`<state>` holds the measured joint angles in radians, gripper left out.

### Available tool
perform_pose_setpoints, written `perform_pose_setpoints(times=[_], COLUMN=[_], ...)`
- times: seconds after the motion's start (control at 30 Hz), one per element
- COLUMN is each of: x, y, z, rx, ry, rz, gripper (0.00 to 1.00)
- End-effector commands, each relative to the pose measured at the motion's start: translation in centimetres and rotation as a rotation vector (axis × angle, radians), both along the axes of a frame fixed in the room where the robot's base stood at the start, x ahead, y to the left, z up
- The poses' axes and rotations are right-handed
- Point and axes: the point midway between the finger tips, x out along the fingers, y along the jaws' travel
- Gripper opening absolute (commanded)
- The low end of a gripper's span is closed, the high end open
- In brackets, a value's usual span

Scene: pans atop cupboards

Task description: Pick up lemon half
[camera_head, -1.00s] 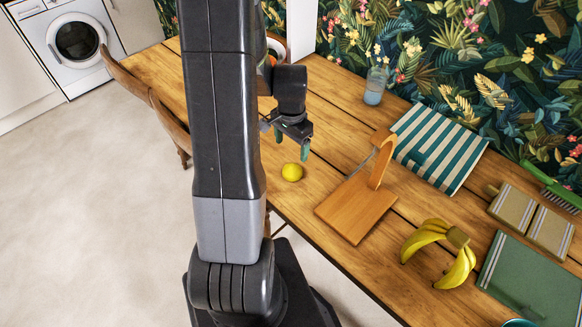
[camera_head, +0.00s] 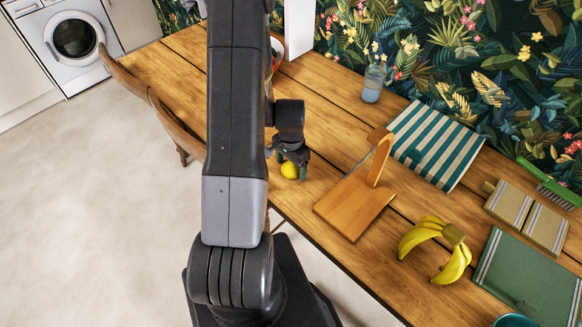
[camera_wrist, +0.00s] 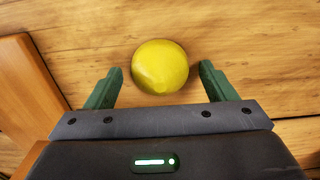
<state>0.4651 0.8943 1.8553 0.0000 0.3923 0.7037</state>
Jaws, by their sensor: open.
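The lemon half (camera_head: 290,171) is a small yellow round thing on the wooden table, near its front edge. In the wrist view the lemon half (camera_wrist: 160,66) shows its smooth rounded side, just ahead of and between the two green fingertips. My gripper (camera_head: 290,168) is above and around it in the head view. In the wrist view my gripper (camera_wrist: 161,77) is open, with a gap between each finger and the lemon half. No cut face shows.
A wooden stand (camera_head: 355,205) is close to the right of the gripper. Bananas (camera_head: 437,245), a striped cloth (camera_head: 436,143) and a green board (camera_head: 530,282) lie further right. A blue jar (camera_head: 373,84) stands at the back. A chair (camera_head: 176,125) is at the table's left edge.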

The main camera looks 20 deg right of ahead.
Motion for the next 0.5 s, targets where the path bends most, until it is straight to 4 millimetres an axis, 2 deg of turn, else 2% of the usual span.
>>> perform_pose_setpoints(times=[0.27,0.37,0.5], x=[0.02,0.02,0.02], y=[0.01,0.01,0.01], z=[-0.30,-0.29,-0.28], rx=[0.000,0.000,0.000], ry=[0.000,0.000,0.000], rz=[0.000,0.000,0.000], gripper=[0.78,0.62,0.34])
